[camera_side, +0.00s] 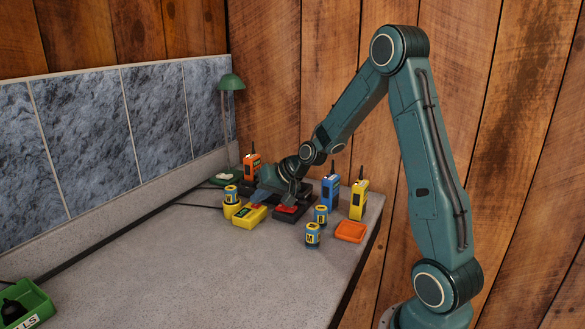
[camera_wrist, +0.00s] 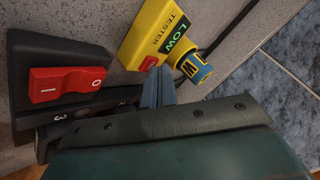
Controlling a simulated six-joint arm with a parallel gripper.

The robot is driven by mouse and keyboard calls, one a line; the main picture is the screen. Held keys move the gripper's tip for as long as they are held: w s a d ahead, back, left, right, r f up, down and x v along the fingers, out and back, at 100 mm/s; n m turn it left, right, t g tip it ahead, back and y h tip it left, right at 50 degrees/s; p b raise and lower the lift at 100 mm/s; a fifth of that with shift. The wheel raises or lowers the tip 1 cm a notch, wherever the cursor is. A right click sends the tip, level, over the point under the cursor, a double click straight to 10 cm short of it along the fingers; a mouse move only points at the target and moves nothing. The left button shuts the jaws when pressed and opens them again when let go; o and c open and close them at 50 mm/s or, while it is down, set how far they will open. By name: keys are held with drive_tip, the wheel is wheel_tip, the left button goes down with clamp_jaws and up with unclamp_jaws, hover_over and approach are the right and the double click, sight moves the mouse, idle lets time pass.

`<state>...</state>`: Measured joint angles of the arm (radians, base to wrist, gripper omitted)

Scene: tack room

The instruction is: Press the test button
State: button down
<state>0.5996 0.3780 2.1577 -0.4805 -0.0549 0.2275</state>
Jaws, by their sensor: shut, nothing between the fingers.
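The yellow tester (camera_side: 249,216) lies on the grey worktop, with a blue-and-yellow battery (camera_side: 231,193) standing in its round yellow holder. In the wrist view the tester (camera_wrist: 143,38) has a green display (camera_wrist: 178,33) reading LOW and a small red test button (camera_wrist: 148,63). My gripper (camera_side: 260,197) is low over the tester. In the wrist view my shut, empty fingers (camera_wrist: 158,80) have their tips right beside the red button and partly overlap the tester's end. I cannot tell whether they touch the button.
A black box with a red rocker switch (camera_wrist: 67,82) sits beside the tester. Orange (camera_side: 252,166), blue (camera_side: 330,190) and yellow (camera_side: 358,200) radios stand behind and right. Two loose batteries (camera_side: 313,235) and an orange tray (camera_side: 350,232) are to the right.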

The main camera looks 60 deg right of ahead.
drive_tip(key=shift+r, duration=0.6)
drive_tip(key=shift+r, duration=0.1)
wheel_tip(320, 180, up, 6)
drive_tip(key=shift+f, duration=0.1)
idle(0.8)
idle(0.5)
